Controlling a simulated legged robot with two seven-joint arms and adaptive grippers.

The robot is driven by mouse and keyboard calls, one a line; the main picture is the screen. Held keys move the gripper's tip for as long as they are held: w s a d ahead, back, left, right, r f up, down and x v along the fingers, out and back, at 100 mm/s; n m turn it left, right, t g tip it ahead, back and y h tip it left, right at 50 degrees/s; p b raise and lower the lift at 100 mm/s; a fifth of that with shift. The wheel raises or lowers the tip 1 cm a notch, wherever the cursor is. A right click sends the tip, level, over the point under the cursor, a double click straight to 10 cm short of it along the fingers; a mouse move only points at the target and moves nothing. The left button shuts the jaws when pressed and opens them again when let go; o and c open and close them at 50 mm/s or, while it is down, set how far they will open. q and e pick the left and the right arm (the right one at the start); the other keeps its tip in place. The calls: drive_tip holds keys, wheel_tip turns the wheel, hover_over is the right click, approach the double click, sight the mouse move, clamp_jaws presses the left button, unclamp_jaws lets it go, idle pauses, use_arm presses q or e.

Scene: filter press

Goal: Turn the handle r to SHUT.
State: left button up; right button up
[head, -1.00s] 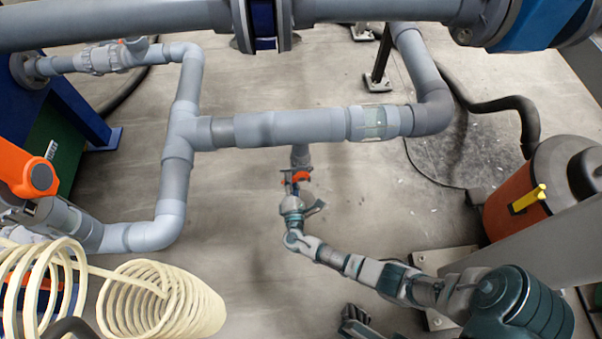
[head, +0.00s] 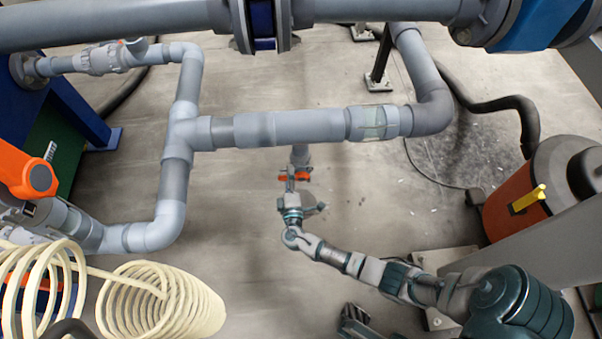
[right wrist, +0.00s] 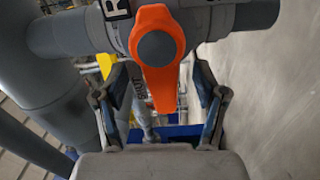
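The orange handle r (right wrist: 157,62) sits on a grey valve body under a letter R in the right wrist view. Its lever points down the picture, between my right gripper's fingers (right wrist: 160,105). The fingers are open, one on each side, with gaps to the lever. A partly covered label beside the lever tip seems to read SHUT. In the head view, bits of the orange handle (head: 303,177) show around my right gripper (head: 290,180), which hides the rest. A dark part at the bottom edge may be my left gripper (head: 355,322); its fingers are unclear.
A thick grey pipe (head: 290,128) crosses above the valve. A cream coiled hose (head: 160,300) lies at lower left, near another orange handle (head: 28,176). An orange drum (head: 520,210) with a black hose stands at right. Floor around the valve is mostly clear.

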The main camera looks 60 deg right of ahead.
drive_tip(key=shift+a+f, duration=0.1)
drive_tip(key=v, duration=0.7)
drive_tip(key=shift+p, duration=0.45)
